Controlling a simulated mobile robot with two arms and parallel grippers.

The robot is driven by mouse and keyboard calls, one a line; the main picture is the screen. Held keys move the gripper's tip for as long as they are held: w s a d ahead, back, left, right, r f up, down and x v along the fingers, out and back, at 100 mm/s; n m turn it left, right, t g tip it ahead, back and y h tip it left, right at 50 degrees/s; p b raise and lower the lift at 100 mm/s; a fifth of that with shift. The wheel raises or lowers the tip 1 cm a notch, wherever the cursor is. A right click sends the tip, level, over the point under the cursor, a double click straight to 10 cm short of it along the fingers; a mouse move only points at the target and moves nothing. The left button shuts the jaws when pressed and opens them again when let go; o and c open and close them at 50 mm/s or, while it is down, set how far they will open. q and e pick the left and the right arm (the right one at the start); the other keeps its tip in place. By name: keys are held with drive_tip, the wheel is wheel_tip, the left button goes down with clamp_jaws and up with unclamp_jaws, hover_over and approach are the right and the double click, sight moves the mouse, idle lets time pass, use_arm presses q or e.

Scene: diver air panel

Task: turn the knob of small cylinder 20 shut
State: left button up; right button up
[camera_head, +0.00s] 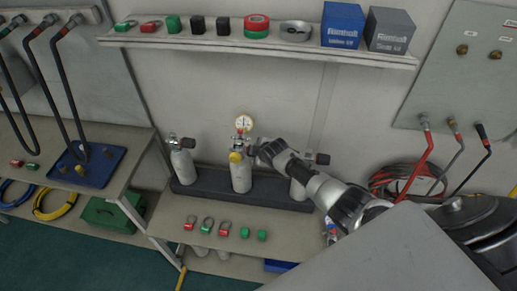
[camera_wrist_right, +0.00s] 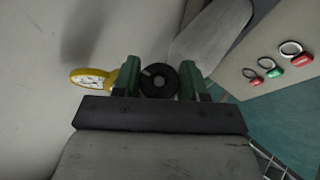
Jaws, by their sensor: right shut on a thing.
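Three small grey cylinders stand in a dark rack (camera_head: 215,188) on the bench: a left one (camera_head: 183,165), a middle one (camera_head: 241,176) and a right one (camera_head: 298,188), partly hidden by my right arm. No number is readable on them. The middle one carries a yellow fitting and a round gauge (camera_head: 243,123); a yellow-rimmed gauge also shows in the wrist view (camera_wrist_right: 93,80). My right gripper (camera_head: 258,150) is at the right side of the middle cylinder's valve. In the wrist view its green fingers (camera_wrist_right: 159,82) are shut on a round black knob (camera_wrist_right: 158,78). My left gripper is not in view.
A shelf (camera_head: 270,44) with boxes and tape runs above the cylinders. Red and green tags (camera_head: 225,228) lie on the bench in front of the rack. Hoses (camera_head: 428,160) hang at the right and left. The bench front is otherwise mostly clear.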

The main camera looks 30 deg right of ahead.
drive_tip(key=shift+g+y, duration=0.5)
drive_tip(key=shift+g, duration=0.2)
drive_tip(key=shift+m+b, duration=0.3)
drive_tip(key=o, duration=0.9)
drive_tip(key=v, duration=1)
drive_tip(key=shift+s+r, duration=0.15)
drive_tip(key=shift+r, duration=0.2)
drive_tip(key=shift+f, duration=0.15)
